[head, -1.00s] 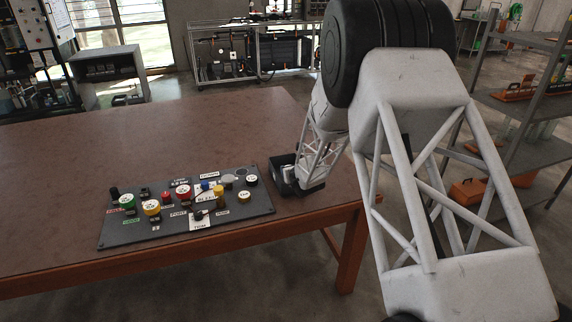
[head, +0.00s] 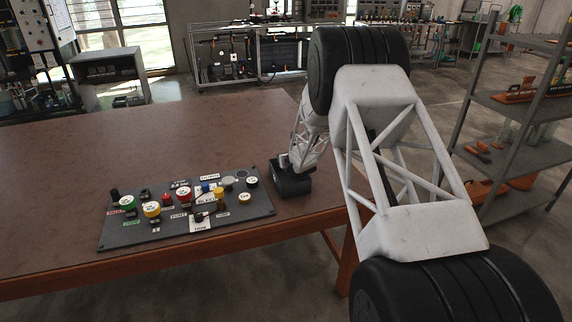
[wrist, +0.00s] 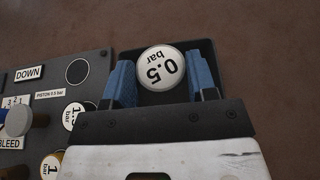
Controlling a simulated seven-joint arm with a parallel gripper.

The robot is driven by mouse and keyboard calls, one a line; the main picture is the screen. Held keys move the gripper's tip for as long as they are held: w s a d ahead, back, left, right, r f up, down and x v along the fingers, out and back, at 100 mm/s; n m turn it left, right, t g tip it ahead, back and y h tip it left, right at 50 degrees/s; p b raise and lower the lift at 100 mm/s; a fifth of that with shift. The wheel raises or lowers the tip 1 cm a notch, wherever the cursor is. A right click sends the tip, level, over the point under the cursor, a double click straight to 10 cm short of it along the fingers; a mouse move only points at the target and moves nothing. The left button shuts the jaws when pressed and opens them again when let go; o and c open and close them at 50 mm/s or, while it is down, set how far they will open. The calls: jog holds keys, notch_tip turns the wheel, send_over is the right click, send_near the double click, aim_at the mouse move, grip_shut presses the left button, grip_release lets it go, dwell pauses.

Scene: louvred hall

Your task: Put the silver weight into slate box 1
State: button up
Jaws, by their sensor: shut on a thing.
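A round weight with a white top marked 0.5 bar (wrist: 161,69) sits between the blue fingers of my gripper (wrist: 162,86) in the wrist view. The fingers are shut on its sides. A thin silvery rim shows around the top. A dark slate box (wrist: 212,58) shows around and behind the weight, just right of the board. I cannot tell whether the weight touches the box's floor or hangs over it. No number shows on the box.
A grey board (head: 120,236) with several coloured knobs, caps and labels lies left of my gripper on the brown table (head: 60,190); it also shows in the wrist view (wrist: 95,62). The table behind is clear. A shelf rack (head: 520,115) stands at the right.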

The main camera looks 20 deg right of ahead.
jog(key=shift+w, duration=0.15)
jog(key=shift+w+f, duration=0.1)
jog(key=shift+w, duration=0.15)
jog(key=shift+w+f, duration=0.1)
jog(key=shift+f, duration=1.6)
jog(key=shift+f, duration=0.6)
jog(key=o, duration=1)
jog(key=shift+r, duration=0.65)
jog(key=shift+v, duration=6.05)
